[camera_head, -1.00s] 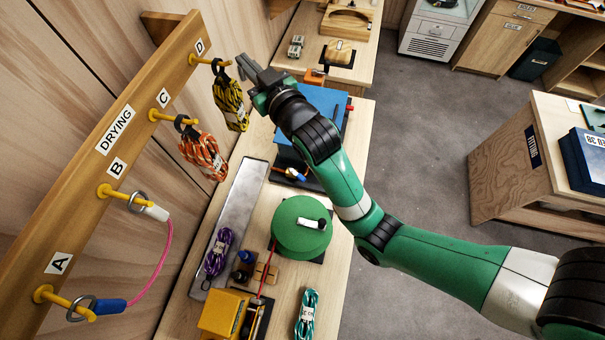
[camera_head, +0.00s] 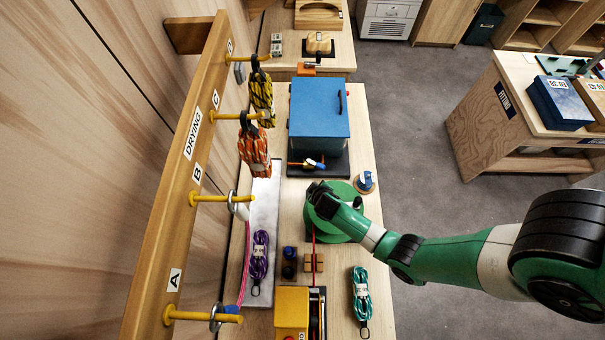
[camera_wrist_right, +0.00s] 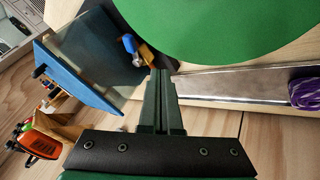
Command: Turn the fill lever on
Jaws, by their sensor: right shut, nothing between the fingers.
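What looks like the fill lever (camera_head: 308,163), a small fitting with blue, white and yellow parts, sits low on the front of the blue box (camera_head: 318,108), above its black base. In the right wrist view the blue and yellow fitting (camera_wrist_right: 132,47) shows beside the translucent wall of the box, just left of the fingertips. My right gripper (camera_head: 318,190) is over the green round drum, nearer me than the lever and apart from it. In the wrist view its fingers (camera_wrist_right: 162,75) are shut and empty. My left gripper is not in view.
The green drum (camera_head: 342,232) lies beneath my right arm. A drying rack (camera_head: 195,140) with hanging ropes stands at left. A metal tray (camera_head: 262,200) with a purple rope (camera_head: 259,258), a yellow device (camera_head: 292,310) and a teal rope (camera_head: 361,295) are on the bench.

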